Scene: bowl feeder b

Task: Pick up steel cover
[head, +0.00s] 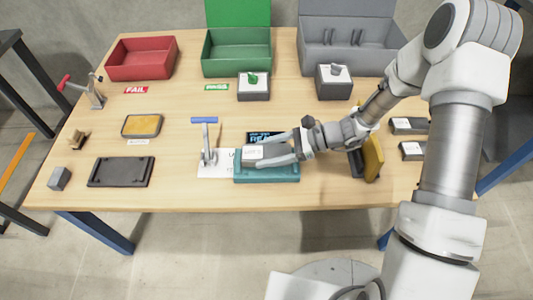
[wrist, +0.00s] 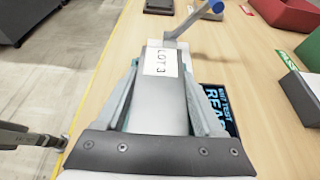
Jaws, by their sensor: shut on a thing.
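The steel cover (head: 268,154) is a grey flat block with a white label reading LOT 3. My gripper (head: 272,149) is shut on it, one finger along each long side. In the wrist view the cover (wrist: 160,108) lies lengthwise between the fingers of my gripper (wrist: 160,88), its label at the far end. In the head view the cover is over the teal fixture (head: 268,177) at the table's front middle. I cannot tell whether it touches the fixture or is just above it. The fingers hide part of its sides.
A blue-handled toggle clamp (head: 206,140) stands just left of the fixture. A dark display (head: 261,137) is behind it. A yellow-faced thing (head: 373,158) stands to the right. Red (head: 142,58), green (head: 237,50) and grey (head: 345,45) bins line the back. A dark tray (head: 121,171) lies left.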

